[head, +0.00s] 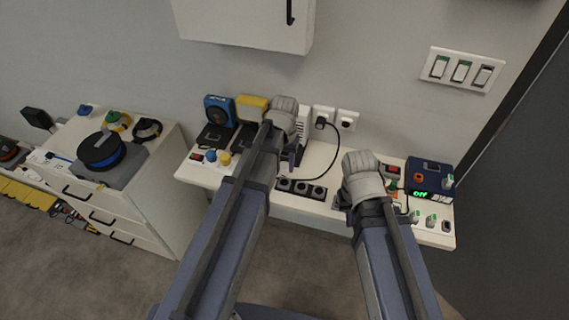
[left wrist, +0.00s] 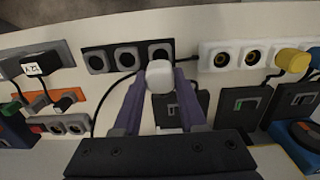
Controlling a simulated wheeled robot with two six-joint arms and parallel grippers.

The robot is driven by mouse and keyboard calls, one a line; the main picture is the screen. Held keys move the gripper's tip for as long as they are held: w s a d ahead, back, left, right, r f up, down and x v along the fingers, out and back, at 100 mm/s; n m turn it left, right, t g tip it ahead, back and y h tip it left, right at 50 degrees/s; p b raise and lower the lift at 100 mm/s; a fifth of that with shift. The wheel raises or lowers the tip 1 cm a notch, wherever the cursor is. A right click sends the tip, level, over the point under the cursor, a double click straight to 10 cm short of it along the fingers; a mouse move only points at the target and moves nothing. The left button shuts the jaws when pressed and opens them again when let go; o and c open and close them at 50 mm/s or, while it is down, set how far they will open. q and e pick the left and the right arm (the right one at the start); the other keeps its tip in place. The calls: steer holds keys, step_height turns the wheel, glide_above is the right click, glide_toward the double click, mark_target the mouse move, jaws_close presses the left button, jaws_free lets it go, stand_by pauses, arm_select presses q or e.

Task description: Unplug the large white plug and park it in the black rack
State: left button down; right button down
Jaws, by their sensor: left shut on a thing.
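In the left wrist view, the large white plug (left wrist: 160,77) is held between the two purple fingers of my left gripper (left wrist: 158,88). The gripper is shut on it. The black rack (left wrist: 142,46) has three round slots in a row. The plug appears just in front of the rack's right-hand slot in that view; whether they touch cannot be told. In the head view the rack (head: 302,181) lies on the white bench, just below my left gripper (head: 292,160), and the plug is hidden by the arm. My right gripper (head: 342,204) is near the bench's front edge, its fingers mostly hidden behind the wrist.
A black cable runs from a wall socket (head: 323,114) down to the bench. A blue box with a green display (head: 430,176) stands at the right. A drawer cabinet (head: 118,205) stands at the left.

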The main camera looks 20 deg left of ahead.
mark_target(284, 174)
arm_select(q)
steer(key=shift+f+b, duration=1.9)
steer(key=shift+f, duration=0.3)
steer(key=shift+f+b, duration=0.6)
stand_by(0.5)
steer(key=shift+c, duration=1.9)
jaws_free()
steer(key=shift+r, duration=0.15)
step_height(284, 174, up, 8)
steer(key=p, duration=0.8)
steer(key=shift+f, duration=0.2)
